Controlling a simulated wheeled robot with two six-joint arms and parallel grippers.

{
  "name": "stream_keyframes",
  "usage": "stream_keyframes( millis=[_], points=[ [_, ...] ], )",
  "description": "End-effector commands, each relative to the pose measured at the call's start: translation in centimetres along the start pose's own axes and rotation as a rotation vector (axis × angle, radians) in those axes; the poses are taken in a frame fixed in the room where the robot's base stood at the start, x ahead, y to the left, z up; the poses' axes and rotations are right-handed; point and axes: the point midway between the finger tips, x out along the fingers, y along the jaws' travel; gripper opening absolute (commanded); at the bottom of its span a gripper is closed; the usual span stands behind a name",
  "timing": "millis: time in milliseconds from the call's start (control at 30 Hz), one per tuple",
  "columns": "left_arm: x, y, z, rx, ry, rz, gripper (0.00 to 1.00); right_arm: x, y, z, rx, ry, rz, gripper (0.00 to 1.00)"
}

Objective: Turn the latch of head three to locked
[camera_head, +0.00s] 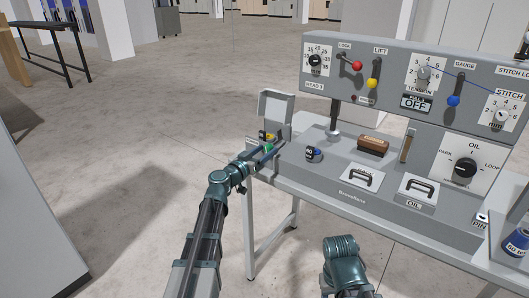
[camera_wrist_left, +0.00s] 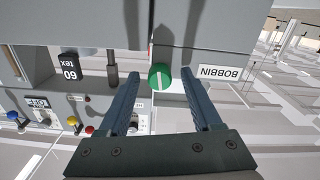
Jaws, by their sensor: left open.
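The upper panel (camera_head: 396,78) of the grey machine has a small lever with a red knob (camera_head: 357,66) under the word LOCK. A label at its left starts with HEAD; its last character is too small to read surely. The red knob also shows small at the lower left of the left wrist view (camera_wrist_left: 90,129). My left gripper (camera_head: 273,148) is well below and left of this lever, at the machine's left end. In the left wrist view my open fingers (camera_wrist_left: 160,74) stand either side of a round green piece with a white line (camera_wrist_left: 159,80); contact is unclear. My right gripper is out of view.
A BOBBIN label (camera_wrist_left: 220,72) is beside the green piece. A dark 60 tex spool (camera_head: 313,154), a brown block (camera_head: 373,145) and two handled covers stand on the machine bed. Levers with yellow (camera_head: 372,84) and blue (camera_head: 453,101) knobs are right of the red one.

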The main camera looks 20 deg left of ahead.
Motion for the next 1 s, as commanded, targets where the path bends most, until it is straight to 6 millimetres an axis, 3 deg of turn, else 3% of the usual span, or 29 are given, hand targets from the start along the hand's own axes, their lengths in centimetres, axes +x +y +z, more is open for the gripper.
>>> stream_keyframes(
  millis=[200, 500, 567, 1000],
  points=[
    [-0.01, 0.02, 0.0, 0.0, 0.0, 0.0, 0.62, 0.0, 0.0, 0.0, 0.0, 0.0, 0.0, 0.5],
    [-0.02, 0.02, 0.0, 0.0, 0.0, 0.0, 0.08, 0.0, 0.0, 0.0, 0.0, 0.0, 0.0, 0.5],
    [-0.02, 0.02, 0.0, 0.0, 0.0, 0.0, 0.0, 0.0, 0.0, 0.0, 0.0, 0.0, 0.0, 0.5],
    [-0.03, 0.02, 0.01, -0.068, 0.0, 0.0, 0.0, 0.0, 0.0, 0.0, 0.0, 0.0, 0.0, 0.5]
  ],
)
